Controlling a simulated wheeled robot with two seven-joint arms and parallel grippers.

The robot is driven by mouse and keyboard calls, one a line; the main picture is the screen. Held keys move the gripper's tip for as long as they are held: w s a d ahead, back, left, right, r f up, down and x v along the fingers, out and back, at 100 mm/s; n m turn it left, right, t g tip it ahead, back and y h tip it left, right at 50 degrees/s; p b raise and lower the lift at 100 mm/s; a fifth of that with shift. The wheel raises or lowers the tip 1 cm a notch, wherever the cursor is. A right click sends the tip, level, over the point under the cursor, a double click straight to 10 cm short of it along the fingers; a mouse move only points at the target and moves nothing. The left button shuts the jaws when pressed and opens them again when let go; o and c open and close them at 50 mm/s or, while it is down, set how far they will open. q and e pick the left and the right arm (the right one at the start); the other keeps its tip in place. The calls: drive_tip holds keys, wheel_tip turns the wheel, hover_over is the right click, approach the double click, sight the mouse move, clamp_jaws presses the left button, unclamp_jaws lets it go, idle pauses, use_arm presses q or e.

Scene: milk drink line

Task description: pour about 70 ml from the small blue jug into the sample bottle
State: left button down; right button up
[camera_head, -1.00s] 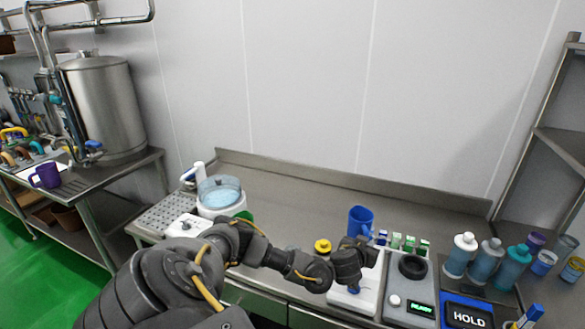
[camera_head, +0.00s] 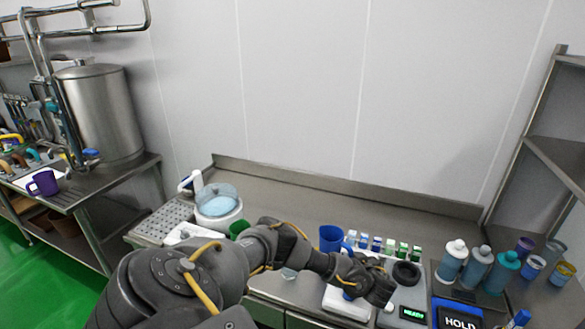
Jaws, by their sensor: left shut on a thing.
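The small blue jug (camera_head: 331,238) looks about upright behind my left forearm, with its handle on the right. My left gripper (camera_head: 352,255) is shut at the handle side of the jug; the fingers are dark and partly hidden by my wrist. I cannot see inside the jug. I cannot make out the sample bottle for sure; a small pale clear thing (camera_head: 289,273) shows just below my forearm. My right gripper is not in view.
A white device (camera_head: 345,303) and a grey unit reading READY (camera_head: 413,313) stand under and beside my wrist. Several small vials (camera_head: 390,246) line up behind. Capped bottles (camera_head: 478,266) and a HOLD panel (camera_head: 460,319) are right. The back counter is clear.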

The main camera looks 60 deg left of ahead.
use_arm(q)
drive_tip(key=s+d+n+g, duration=0.1)
drive_tip(key=s+n+g, duration=0.1)
drive_tip(key=s+d+n+g+y+p, duration=0.1)
drive_tip(key=s+d+g, duration=0.1)
drive_tip(key=shift+s+d+n+g, duration=0.2)
drive_tip(key=shift+d+n+g, duration=0.1)
drive_tip(key=shift+n, duration=0.1)
